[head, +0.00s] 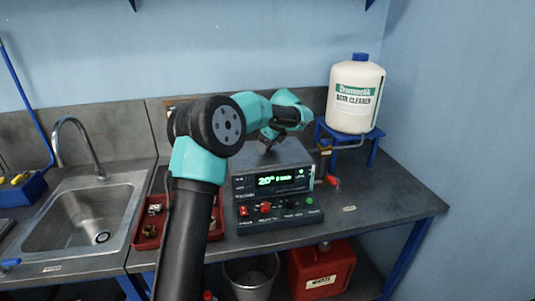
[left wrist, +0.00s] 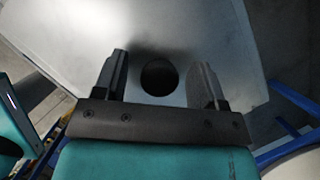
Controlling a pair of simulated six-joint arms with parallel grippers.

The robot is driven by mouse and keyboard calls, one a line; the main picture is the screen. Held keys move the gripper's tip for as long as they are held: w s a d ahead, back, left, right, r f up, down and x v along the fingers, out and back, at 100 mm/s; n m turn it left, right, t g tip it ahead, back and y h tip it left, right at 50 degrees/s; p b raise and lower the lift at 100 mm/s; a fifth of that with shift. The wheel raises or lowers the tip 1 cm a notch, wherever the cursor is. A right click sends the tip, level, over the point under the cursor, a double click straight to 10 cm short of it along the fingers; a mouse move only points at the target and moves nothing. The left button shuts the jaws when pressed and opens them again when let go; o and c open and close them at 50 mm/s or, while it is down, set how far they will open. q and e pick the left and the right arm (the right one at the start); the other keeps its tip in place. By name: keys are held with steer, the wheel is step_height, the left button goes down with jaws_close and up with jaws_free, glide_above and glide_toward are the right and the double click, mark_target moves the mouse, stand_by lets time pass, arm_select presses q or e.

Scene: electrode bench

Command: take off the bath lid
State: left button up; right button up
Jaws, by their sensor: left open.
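The bath is a grey box (head: 245,212) with a green-lit display and a row of controls on its front, standing on the bench. Its flat metal lid (head: 278,158) covers the top. In the left wrist view the lid (left wrist: 200,25) fills most of the picture, with a dark round knob (left wrist: 158,77) on it. My left gripper (head: 268,140) is over the lid. In the wrist view its open fingers (left wrist: 160,68) stand on either side of the knob, with gaps showing on both sides. My arm hides part of the bath's left side. My right gripper is not seen.
A white cleaner bottle (head: 354,97) stands on a blue stand (head: 372,150) behind right of the bath. A red-handled tap (head: 333,183) is at its right side. A red tray (head: 146,232) with small parts and a sink (head: 80,216) lie left. The bench's right front is clear.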

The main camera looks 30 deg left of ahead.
arm_select(q)
jaws_close()
stand_by(0.6)
steer(key=shift+r, duration=0.15)
steer(key=shift+r, duration=1.55)
steer(key=shift+s+d+r, duration=0.1)
steer(key=shift+r, duration=0.05)
steer(key=s+d+r, duration=0.1)
steer(key=s+d, duration=0.7)
steer(key=s, duration=0.5)
steer(key=shift+s+r, duration=0.2)
steer(key=shift+s, duration=0.05)
steer(key=shift+d, duration=0.1)
steer(key=shift+r, duration=1.75)
